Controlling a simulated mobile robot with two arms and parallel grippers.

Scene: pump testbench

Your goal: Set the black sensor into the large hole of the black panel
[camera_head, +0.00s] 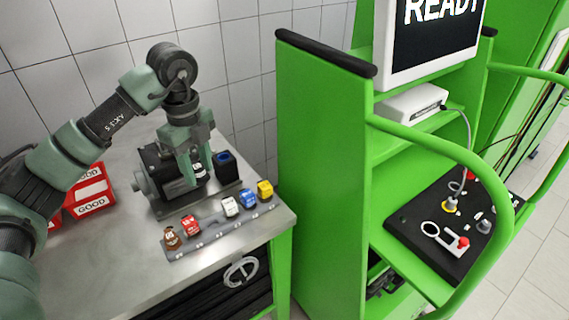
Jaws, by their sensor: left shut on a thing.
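My left gripper (188,172) is low over the dark pump unit (155,175) on the metal table. It is shut on a small dark piece with a white label (200,173), which looks like the black sensor; the fingers hide part of it. I cannot tell whether the piece touches the unit. The black panel (410,224) lies on the green bench at the right, with a yellow connector, red buttons and other small fittings. My right gripper is not in view.
A grey rail (207,237) at the table's front holds several small coloured sensors. Red GOOD bins (90,190) are at the left. A green upright wall (322,170) and curved green handrail (455,150) stand around the panel.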

